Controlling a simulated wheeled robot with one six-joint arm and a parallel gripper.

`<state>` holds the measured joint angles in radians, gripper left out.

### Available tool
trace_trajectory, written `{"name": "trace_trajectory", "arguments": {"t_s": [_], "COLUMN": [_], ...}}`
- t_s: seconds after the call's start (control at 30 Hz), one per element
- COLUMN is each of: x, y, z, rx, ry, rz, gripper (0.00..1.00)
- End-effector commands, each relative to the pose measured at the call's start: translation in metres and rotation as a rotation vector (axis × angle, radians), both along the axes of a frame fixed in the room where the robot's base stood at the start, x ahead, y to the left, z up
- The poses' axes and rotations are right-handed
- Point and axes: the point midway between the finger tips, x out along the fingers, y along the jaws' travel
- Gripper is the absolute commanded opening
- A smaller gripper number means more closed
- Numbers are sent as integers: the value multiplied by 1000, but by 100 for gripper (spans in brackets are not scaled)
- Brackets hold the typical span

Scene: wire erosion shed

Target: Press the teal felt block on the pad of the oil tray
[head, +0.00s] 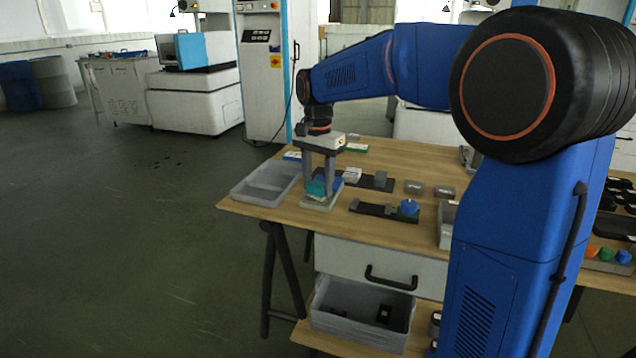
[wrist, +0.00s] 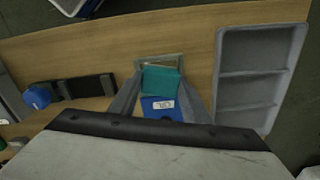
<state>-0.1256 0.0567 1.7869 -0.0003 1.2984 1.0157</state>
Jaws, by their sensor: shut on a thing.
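The teal felt block (head: 316,188) is between the two fingers of my gripper (head: 320,187), which is shut on it. In the wrist view the teal block (wrist: 162,82) sits between the fingertips (wrist: 162,80). A small pale grey-green tray (head: 318,205), apparently the oil tray, lies directly below the block; its rim also shows in the wrist view (wrist: 140,67). The block hides most of the tray's inside. I cannot tell whether the block touches the pad. A blue piece with a white label (wrist: 158,105) shows beside the teal in the wrist view.
A grey compartmented bin (head: 264,186) stands left of the small tray on the wooden table (head: 408,237). Dark holders, one with a blue knob (head: 408,207), lie to the right. Small grey blocks (head: 414,187) stand farther right. The table's front edge is close.

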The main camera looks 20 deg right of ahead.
Motion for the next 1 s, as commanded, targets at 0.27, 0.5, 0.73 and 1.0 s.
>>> {"name": "trace_trajectory", "arguments": {"t_s": [0.27,0.5,0.73,1.0], "x": [0,0,0,0], "y": [0,0,0,0], "z": [0,-2,-3,-6], "rx": [0,0,0,0], "ry": [0,0,0,0], "rz": [0,0,0,0], "gripper": [25,25,25,25]}}
